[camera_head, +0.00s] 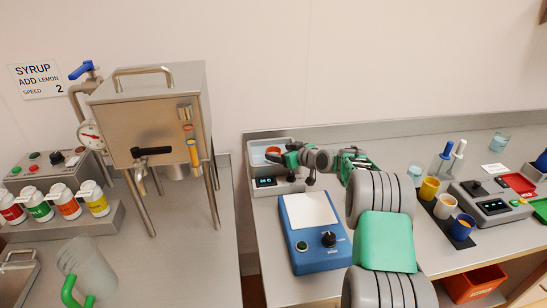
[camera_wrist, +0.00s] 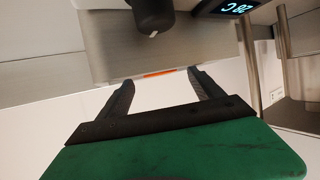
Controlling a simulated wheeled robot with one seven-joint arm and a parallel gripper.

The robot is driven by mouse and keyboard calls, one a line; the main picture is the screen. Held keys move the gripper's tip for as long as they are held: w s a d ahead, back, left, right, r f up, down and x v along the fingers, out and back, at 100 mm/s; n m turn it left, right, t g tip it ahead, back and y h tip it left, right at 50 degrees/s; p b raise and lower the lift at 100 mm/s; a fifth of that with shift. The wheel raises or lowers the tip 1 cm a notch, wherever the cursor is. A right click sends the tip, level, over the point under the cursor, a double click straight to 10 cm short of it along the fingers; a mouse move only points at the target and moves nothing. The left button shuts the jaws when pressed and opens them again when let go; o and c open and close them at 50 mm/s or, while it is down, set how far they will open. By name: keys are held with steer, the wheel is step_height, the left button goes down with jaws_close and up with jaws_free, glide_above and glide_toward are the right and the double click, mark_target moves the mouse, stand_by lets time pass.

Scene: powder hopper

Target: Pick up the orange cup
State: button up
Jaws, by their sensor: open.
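The orange cup (camera_head: 273,150) shows as a small orange-red patch inside the open metal bath (camera_head: 254,153) at the back left of the right-hand counter; most of it is hidden by the bath wall and my gripper. In the wrist view only a thin orange sliver of it (camera_wrist: 160,73) shows at the bath's edge, between my fingers. My gripper (camera_head: 273,158) is over the front right of the bath, close to the cup. In the wrist view my gripper (camera_wrist: 160,84) has its two dark fingers spread apart, with nothing held between them.
The bath has a lit display (camera_head: 265,182) and a dark knob (camera_wrist: 152,14) close to my fingers. A blue scale (camera_head: 311,258) stands in front. Yellow (camera_head: 430,187), white (camera_head: 445,205) and blue (camera_head: 462,228) cups stand in a dark rack at right. A steel hopper (camera_head: 160,120) stands left.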

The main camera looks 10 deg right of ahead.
mark_target(269, 150)
steer(key=x, duration=0.3)
steer(key=shift+w+a+f+p, duration=0.1)
steer(key=shift+p, duration=0.25)
steer(key=shift+c, duration=0.6)
steer(key=c, duration=1.4)
